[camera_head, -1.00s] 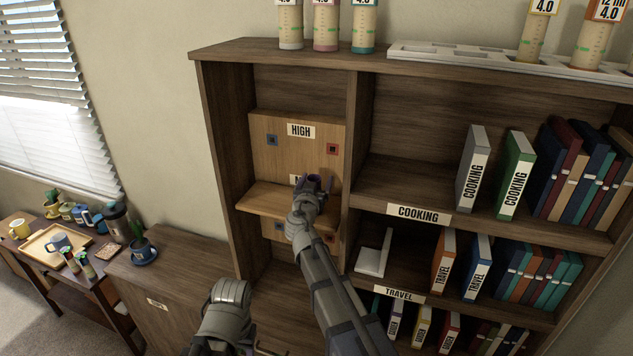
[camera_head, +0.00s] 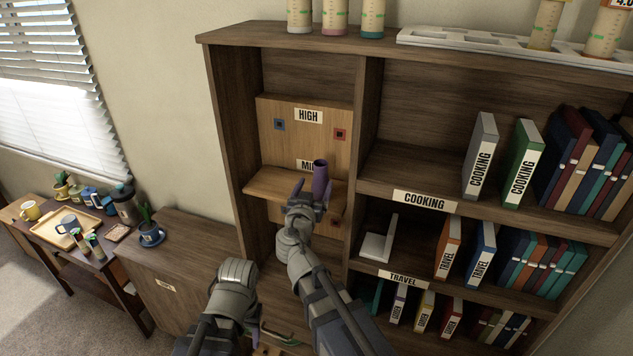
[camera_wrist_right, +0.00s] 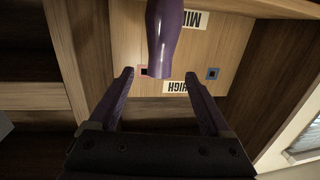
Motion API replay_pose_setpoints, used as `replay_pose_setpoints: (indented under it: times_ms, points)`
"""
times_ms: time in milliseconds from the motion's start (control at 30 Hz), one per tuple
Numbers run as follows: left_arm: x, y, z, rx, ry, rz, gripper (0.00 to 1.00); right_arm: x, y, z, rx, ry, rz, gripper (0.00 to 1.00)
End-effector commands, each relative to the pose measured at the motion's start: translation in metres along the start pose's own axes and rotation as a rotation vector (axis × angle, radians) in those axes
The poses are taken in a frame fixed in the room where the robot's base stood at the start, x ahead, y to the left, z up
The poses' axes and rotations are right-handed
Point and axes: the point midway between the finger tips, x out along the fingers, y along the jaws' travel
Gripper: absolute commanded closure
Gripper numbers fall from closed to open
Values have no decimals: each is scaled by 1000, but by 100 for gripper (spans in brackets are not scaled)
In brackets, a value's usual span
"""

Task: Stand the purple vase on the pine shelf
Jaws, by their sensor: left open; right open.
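The purple vase (camera_head: 320,180) is upright at the pine shelf (camera_head: 266,184), near its right end. Its lower part is hidden by my right gripper, so its base contact does not show. My right gripper (camera_head: 311,197) is open in front of the vase. In the right wrist view the vase (camera_wrist_right: 165,40) shows between and beyond the open fingertips (camera_wrist_right: 158,73), with gaps on both sides; its other end is out of frame. My left gripper (camera_head: 256,332) is low in the head view, largely hidden behind its wrist.
A pine back panel (camera_head: 285,140) with HIGH and partly hidden labels is behind the vase. The dark bookcase upright (camera_head: 362,150) stands close on the right. Books (camera_head: 480,150) fill shelves further right. The left half of the pine shelf is clear.

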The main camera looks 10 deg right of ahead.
Motion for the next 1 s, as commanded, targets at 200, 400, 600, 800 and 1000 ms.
replay_pose_setpoints:
  times_ms: [200,400,600,800,1000]
  points:
    - [0,0,0,0,0,0,45,-1,0,0,0,0,0,18]
    - [0,0,0,0,0,0,45,-7,10,15,-28,-67,48,18]
    - [0,0,0,0,0,0,45,-49,38,90,-185,-437,156,18]
    - [0,0,0,0,0,0,45,-145,37,179,-442,-985,2,18]
    - [0,0,0,0,0,0,45,-233,22,216,-628,-1340,-318,18]
